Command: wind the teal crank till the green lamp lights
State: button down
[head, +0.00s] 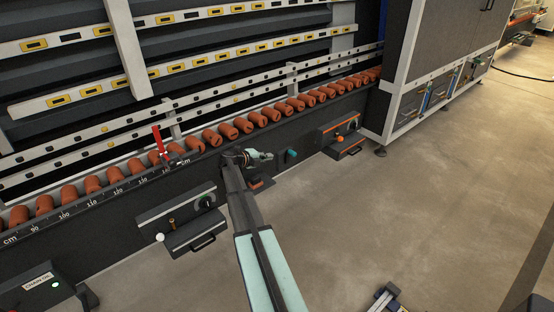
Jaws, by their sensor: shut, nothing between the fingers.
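A small teal part (291,155), which looks like the crank, sticks out from the dark front rail of the washer, right of the middle. Its handle shape is too small to make out. My gripper (268,156) is just left of it in the picture, shut and empty, its fingers pointing right towards it. A narrow gap shows between them, but I cannot tell the depth.
A row of orange-brown rollers (245,125) runs along the rail above my gripper. A grey box with a dark knob (205,201) is to the left; one with an orange knob (340,138) is to the right. A red clamp (159,140) stands on the rail.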

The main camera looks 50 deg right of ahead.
aim_at(291, 153)
jog(key=b+x, duration=0.2)
jog(key=x, duration=1.1)
